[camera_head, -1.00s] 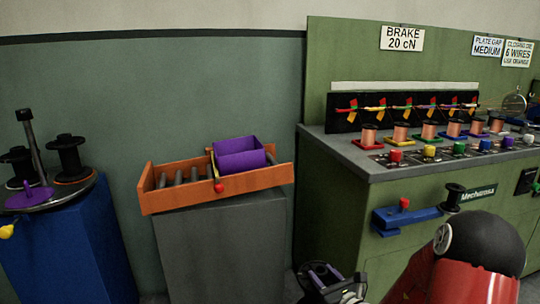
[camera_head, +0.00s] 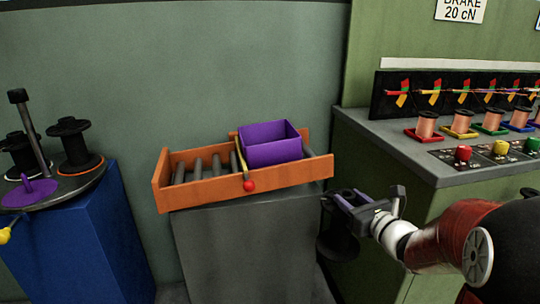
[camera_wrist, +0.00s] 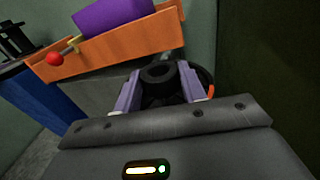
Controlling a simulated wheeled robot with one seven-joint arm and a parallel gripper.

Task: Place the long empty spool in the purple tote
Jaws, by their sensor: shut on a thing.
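The purple tote (camera_head: 270,153) sits at the right part of an orange roller tray (camera_head: 205,196) on a grey stand. Its side also shows at the top of the wrist view (camera_wrist: 108,20). My gripper (camera_head: 348,200) is to the right of the stand and lower than the tote. It is shut on a black empty spool (camera_head: 338,244), which hangs below the jaws, dark against the stand's side. In the wrist view, the spool's round top (camera_wrist: 157,74) sits between the two purple-grey fingers. Its lower part is mostly hidden there.
A yellow bar with a red knob (camera_head: 249,186) crosses the tray just left of the tote. Black spools (camera_head: 74,145) stand on a turntable on a blue pedestal at left. A green machine with a grey ledge (camera_head: 400,150) is close to my arm at right.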

